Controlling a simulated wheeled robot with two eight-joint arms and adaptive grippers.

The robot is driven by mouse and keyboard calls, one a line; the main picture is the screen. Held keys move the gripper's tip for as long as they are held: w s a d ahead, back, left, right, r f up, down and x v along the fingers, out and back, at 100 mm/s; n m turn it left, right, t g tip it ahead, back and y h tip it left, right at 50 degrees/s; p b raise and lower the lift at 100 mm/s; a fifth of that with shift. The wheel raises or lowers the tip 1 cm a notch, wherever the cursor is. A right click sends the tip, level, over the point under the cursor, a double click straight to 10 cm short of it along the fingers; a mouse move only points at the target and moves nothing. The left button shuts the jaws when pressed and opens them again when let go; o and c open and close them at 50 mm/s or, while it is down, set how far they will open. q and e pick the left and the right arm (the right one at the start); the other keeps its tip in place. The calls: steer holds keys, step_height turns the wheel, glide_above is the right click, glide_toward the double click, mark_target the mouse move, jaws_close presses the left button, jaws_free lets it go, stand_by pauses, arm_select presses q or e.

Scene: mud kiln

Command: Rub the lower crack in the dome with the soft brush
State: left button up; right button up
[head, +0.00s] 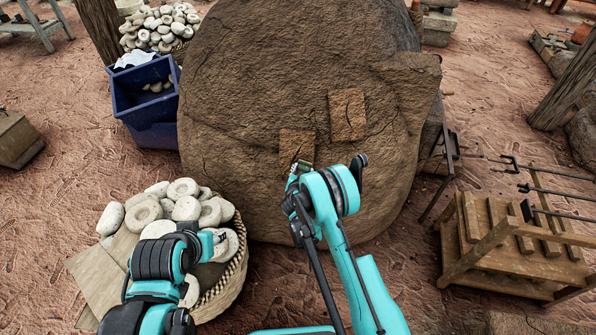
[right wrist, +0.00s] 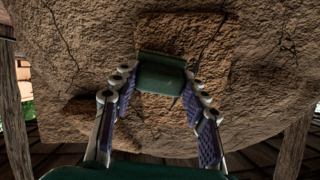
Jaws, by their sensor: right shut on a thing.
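The brown mud dome (head: 235,60) fills the middle of the head view and the back of the right wrist view (right wrist: 60,40). Two rough square patches lie on it: an upper right one (head: 347,112) and a lower left one (head: 296,143). A dark crack (right wrist: 212,42) runs down the patch in the right wrist view. My right gripper (right wrist: 160,92) is shut on a dark green block, seemingly the soft brush (right wrist: 162,75). It is held against or just before the lower patch; its bristles are hidden. My left gripper (head: 220,240) is over the basket, its fingers unclear.
A woven basket (head: 237,268) of pale ring-shaped stones stands at lower left. A blue crate (head: 150,128) is left of the dome, with a stone heap (head: 160,28) behind. A wooden rack (head: 515,250) with metal rods stands at right.

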steer(key=shift+w+r, duration=0.35)
steer(key=shift+r, duration=0.3)
steer(key=shift+w+a+r, duration=0.2)
steer(key=shift+w+a, duration=0.15)
steer(key=shift+a, duration=0.8)
steer(key=shift+w+a+r, duration=0.2)
steer(key=shift+w+a, duration=0.2)
steer(key=shift+a, duration=0.8)
steer(key=shift+w+a+r, duration=0.2)
steer(key=shift+w+a, duration=0.15)
steer(key=shift+a, duration=0.8)
steer(key=shift+s+d, duration=0.3)
steer(key=shift+d, duration=0.9)
steer(key=shift+s+d, duration=0.3)
steer(key=shift+d, duration=0.95)
steer(key=shift+s+d, duration=0.3)
steer(key=shift+d, duration=0.9)
steer(key=shift+w+r, duration=0.35)
steer(key=shift+r, duration=0.25)
steer(key=shift+w+a, duration=0.25)
steer(key=shift+a, duration=0.95)
steer(key=shift+w+a, duration=0.3)
steer(key=shift+a, duration=0.95)
steer(key=shift+w+a, duration=0.25)
steer(key=shift+a, duration=0.95)
steer(key=v, duration=0.6)
